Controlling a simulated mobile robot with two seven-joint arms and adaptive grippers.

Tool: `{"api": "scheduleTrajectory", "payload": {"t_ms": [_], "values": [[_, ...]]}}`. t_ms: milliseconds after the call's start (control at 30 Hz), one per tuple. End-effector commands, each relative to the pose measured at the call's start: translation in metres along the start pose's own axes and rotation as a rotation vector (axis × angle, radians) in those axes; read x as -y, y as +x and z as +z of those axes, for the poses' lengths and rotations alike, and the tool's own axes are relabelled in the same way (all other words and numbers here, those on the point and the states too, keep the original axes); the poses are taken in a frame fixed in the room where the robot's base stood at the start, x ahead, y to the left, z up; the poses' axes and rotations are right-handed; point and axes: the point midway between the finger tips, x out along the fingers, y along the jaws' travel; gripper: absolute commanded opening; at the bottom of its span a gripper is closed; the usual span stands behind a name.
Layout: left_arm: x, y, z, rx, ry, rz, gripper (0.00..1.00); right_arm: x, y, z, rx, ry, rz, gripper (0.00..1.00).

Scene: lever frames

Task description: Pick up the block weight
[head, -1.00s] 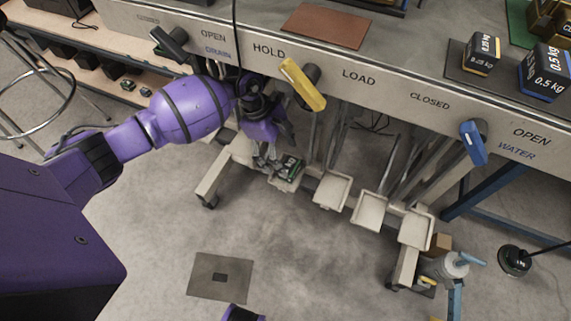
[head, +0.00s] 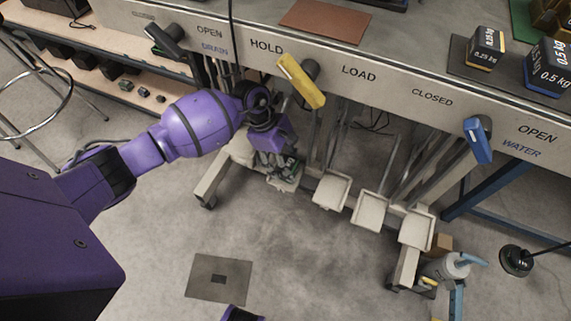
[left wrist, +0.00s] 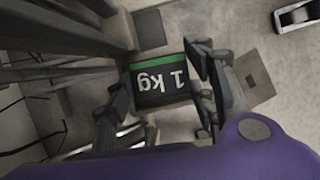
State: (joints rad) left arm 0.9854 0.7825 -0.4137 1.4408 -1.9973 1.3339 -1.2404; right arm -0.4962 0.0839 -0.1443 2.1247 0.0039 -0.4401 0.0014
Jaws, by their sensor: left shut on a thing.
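The block weight (left wrist: 160,80) is dark with a green stripe and reads "1 kg" upside down in the left wrist view. In the head view my left gripper (head: 281,168) points down below the panel, under the HOLD label, at the leftmost small tray. The fingers hide most of the block there. I cannot tell whether the block touches the tray.
Three empty trays (head: 332,191) hang to the right. A yellow lever (head: 301,80) and a blue lever (head: 478,140) stick out of the panel above. Other weights (head: 486,48) stand on the bench top. Bare floor lies in front, with a flat plate (head: 219,278).

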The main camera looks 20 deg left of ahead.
Motion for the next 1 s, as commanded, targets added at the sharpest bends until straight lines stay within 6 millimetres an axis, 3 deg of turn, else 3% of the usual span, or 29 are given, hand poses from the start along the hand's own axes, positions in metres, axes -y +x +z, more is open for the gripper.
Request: {"api": "scheduleTrajectory", "payload": {"t_ms": [100,567,867,1000], "values": [[0.000,0.000,0.000,0.000,0.000,0.001,0.00,0.001,0.000,0.000,0.000,0.002,0.000,0.40],[-0.002,-0.006,0.003,0.002,0.003,0.005,0.00,0.000,-0.002,-0.001,-0.001,-0.003,-0.001,0.40],[-0.002,-0.035,0.015,0.001,0.005,0.006,0.00,-0.003,-0.011,-0.004,-0.002,-0.009,0.000,0.40],[0.017,-0.052,0.025,0.001,0.007,0.005,0.00,-0.003,-0.019,-0.007,-0.005,-0.006,0.002,0.40]]}}
